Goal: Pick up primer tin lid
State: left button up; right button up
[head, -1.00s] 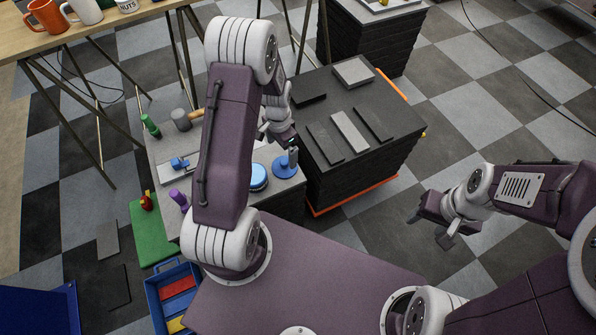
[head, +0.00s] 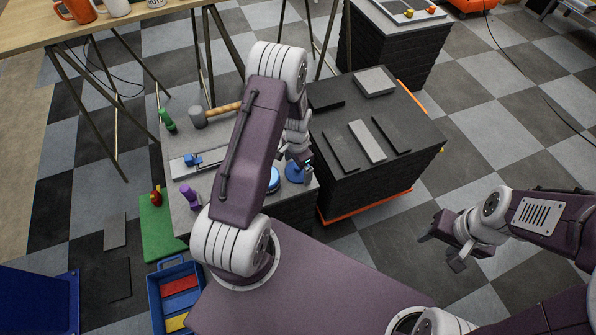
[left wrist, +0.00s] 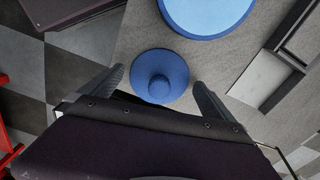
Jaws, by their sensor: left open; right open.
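The primer tin lid is a flat blue disc with a round knob (left wrist: 159,88), lying on the grey bench top in the left wrist view. In the head view the lid (head: 294,176) is near the bench's right corner, partly hidden by my left gripper (head: 301,162). My left gripper is open and empty above the lid; in the left wrist view its fingers (left wrist: 158,80) are on either side of the knob. The lighter blue round tin (left wrist: 207,12) is just beside the lid. My right gripper (head: 454,244) is open and empty over the floor.
The bench (head: 228,165) also holds a mallet (head: 222,110), a green item (head: 167,119), a purple item (head: 188,194) and a blue tool on a pale strip. A dark block stand (head: 330,126) with flat bars is close on the right. A blue crate (head: 160,300) is on the floor.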

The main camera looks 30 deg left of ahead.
pick_arm(q)
jog(key=c, duration=1.2)
jog(key=shift+r, duration=0.1)
notch_tip(320, 180, up, 5)
jog(key=shift+d+f+p, duration=0.1)
jog(key=shift+f+p, duration=0.05)
jog(key=shift+p, duration=0.65)
jog(key=s+d+r+p, duration=0.2)
jog(key=d+r, duration=0.4)
jog(key=d, duration=0.5)
jog(key=s+a+r+n+p, duration=0.1)
jog(key=s+a+n+p, duration=0.1)
jog(key=a, duration=0.7)
jog(key=s+a+r+n+p, duration=0.1)
jog(key=s+a+n, duration=0.3)
jog(key=a, duration=0.5)
jog(key=shift+s+p, duration=0.65)
jog(key=shift+p, duration=0.05)
